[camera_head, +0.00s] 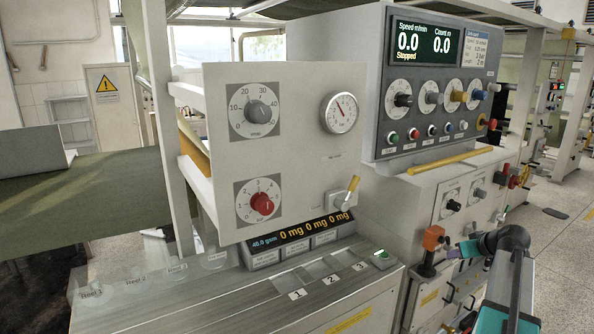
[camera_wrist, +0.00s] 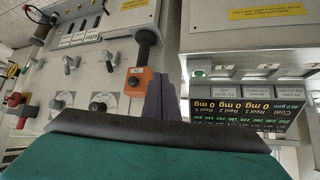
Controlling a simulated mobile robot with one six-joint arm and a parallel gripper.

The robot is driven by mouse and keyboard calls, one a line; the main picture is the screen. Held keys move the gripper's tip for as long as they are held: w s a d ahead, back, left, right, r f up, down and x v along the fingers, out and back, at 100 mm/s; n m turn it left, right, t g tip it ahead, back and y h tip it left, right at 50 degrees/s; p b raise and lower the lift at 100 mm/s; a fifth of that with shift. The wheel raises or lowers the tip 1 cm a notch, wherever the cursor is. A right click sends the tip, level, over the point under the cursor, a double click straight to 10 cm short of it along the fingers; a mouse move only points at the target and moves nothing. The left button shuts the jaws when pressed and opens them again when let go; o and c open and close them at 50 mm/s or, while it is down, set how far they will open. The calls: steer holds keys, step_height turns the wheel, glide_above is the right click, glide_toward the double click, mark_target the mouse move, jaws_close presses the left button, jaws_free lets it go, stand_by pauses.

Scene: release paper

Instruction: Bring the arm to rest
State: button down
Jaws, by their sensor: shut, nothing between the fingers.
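My gripper (camera_head: 457,252) is at the lower right of the head view, in front of the machine's lower cabinet. Its purple fingers are together and hold nothing. They also show in the wrist view (camera_wrist: 161,92), beside an orange block on a dark lever (camera_wrist: 140,82). The same orange block (camera_head: 434,237) stands just left of the fingertips in the head view. I cannot tell whether they touch. My arm reaches in from the lower right, with its dark wrist joint close to the cabinet front.
A control panel (camera_head: 476,25) reads speed 0.0, Stopped. Left of it is a grey dial panel (camera_head: 300,110) with a yellow-handled lever (camera_head: 352,187). Below, a display (camera_head: 305,228) reads several 0 mg values above a numbered bench (camera_head: 235,305). Open floor (camera_head: 565,240) lies at the right.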

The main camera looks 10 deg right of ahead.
steer(key=s+a+f+g+y, duration=0.2)
steer(key=a+f+g, duration=0.1)
steer(key=a+f, duration=1.35)
steer(key=s+a+f+g+y, duration=0.15)
steer(key=a+f+g, duration=0.25)
steer(key=a+f, duration=1.25)
steer(key=s+a+f+g+h, duration=0.1)
steer(key=s+a+f+g, duration=0.1)
steer(key=s+a+f, duration=0.4)
steer(key=s+a+f+g+h, duration=0.1)
steer(key=s+a+f+g, duration=0.2)
steer(key=s, duration=1.2)
steer(key=s+a+f+n+g+h, duration=0.1)
steer(key=s+a+f+g, duration=0.2)
steer(key=s+a+f, duration=0.7)
steer(key=shift+s+f, duration=0.15)
steer(key=shift+s, duration=0.2)
